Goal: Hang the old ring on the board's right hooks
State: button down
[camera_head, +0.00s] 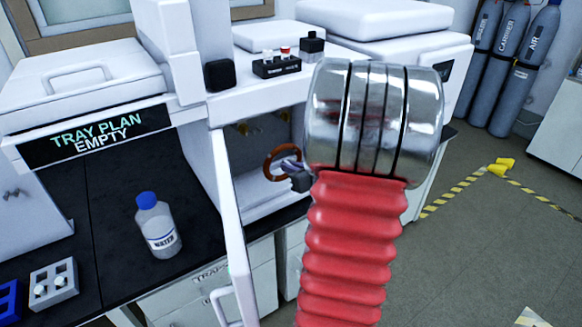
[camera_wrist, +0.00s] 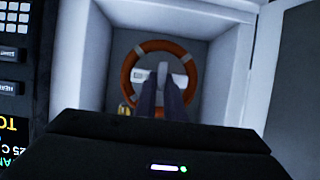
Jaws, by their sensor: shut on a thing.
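The old ring, an orange-brown hoop (camera_head: 268,160), is at the open compartment of a white cabinet in the head view. In the wrist view the ring (camera_wrist: 127,75) shows nearly face-on, framed by the compartment walls. My gripper (camera_head: 291,167) is at the ring's right side in the head view.
The cabinet's open white door (camera_head: 229,215) stands left of the compartment. A water bottle (camera_head: 158,228) and a grey vial rack (camera_head: 54,285) stand on the dark counter. Gas cylinders (camera_head: 522,75) stand back right. Open floor (camera_head: 480,235) with striped tape lies right.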

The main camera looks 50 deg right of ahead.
jog(key=shift+r, duration=0.2)
jog(key=shift+r, duration=0.5)
jog(key=shift+r, duration=0.2)
jog(key=shift+s, duration=0.1)
dwell(0.4)
jog(key=shift+s+a, duration=0.3)
jog(key=shift+s, duration=0.6)
jog(key=shift+s+a, duration=0.3)
jog(key=shift+s, duration=0.65)
jog(key=shift+s+a, duration=0.3)
jog(key=shift+s, duration=0.6)
jog(key=s+a, duration=0.2)
jog(key=s, duration=0.6)
jog(key=s+a, duration=0.3)
jog(key=s, duration=0.5)
